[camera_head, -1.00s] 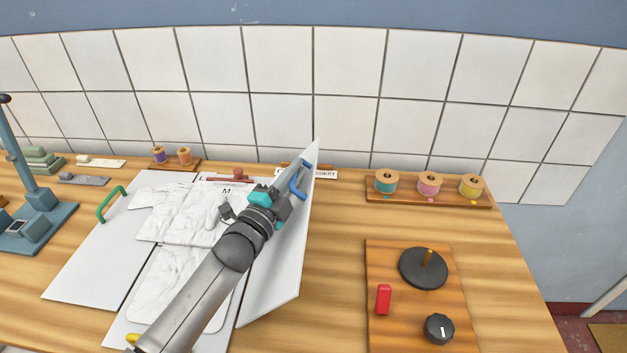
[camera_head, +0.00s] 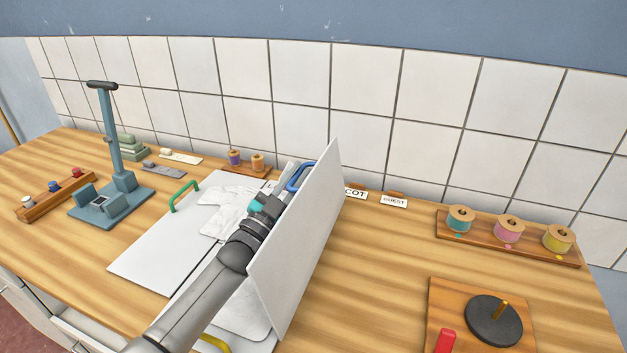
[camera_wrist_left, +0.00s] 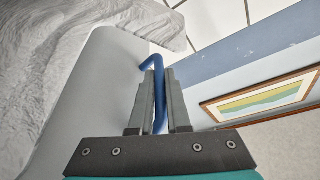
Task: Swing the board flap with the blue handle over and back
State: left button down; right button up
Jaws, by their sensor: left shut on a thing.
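The white board flap (camera_head: 305,245) stands raised and steep in the head view, its broad right-hand face towards me. Its blue handle (camera_head: 298,178) is at the far upper left edge. My left gripper (camera_head: 284,186) is shut on this handle, with the arm on the left side of the flap and partly hidden by it. In the left wrist view the two fingers (camera_wrist_left: 160,98) close around the blue handle (camera_wrist_left: 152,63) beside the pale board edge. My right gripper is not in view.
A flat white panel with a green handle (camera_head: 184,196) and crumpled white cloth (camera_head: 228,195) lie left of the flap. A yellow handle (camera_head: 215,343) is at the front. A blue-grey press (camera_head: 112,190) stands left; spools (camera_head: 509,229) stand right. Bare wood lies right of the flap.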

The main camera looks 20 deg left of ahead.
pick_arm(q)
jog(key=shift+a+f+b, duration=0.2)
jog(key=shift+a+f, duration=0.1)
jog(key=shift+a, duration=0.2)
jog(key=shift+a+f+b, duration=0.2)
jog(key=shift+a+f, duration=0.05)
jog(key=shift+a, duration=0.25)
jog(key=c, duration=1.2)
grip_release()
jog(key=shift+a, duration=0.1)
jog(key=shift+o, duration=0.2)
jog(key=shift+f, duration=0.1)
